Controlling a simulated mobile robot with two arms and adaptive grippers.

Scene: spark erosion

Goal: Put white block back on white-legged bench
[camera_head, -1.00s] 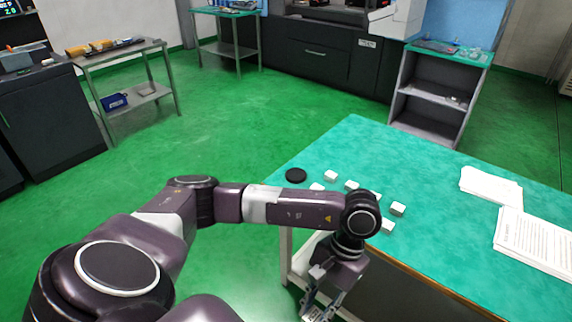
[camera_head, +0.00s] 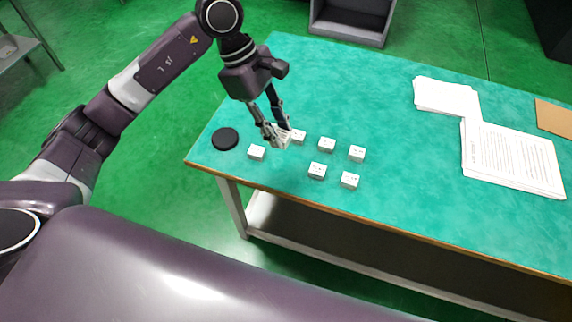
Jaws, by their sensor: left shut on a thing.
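My left gripper (camera_head: 278,140) points down over the green-topped bench with white legs (camera_head: 390,110), near its left end. It is shut on a white block (camera_head: 282,138), partly hidden by the fingers. I cannot tell whether the held block touches the bench top. Several other white blocks stand close by: one (camera_head: 256,152) to its left, one (camera_head: 298,136) just behind to the right, and others (camera_head: 326,144) farther right, including a front one (camera_head: 317,170). My right gripper is not in view.
A black round disc (camera_head: 225,139) lies at the bench's left edge, left of the blocks. White paper stacks (camera_head: 513,158) and a brown sheet (camera_head: 553,118) lie on the right. The middle and back of the bench top are clear. A grey shelf (camera_head: 350,22) stands behind.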

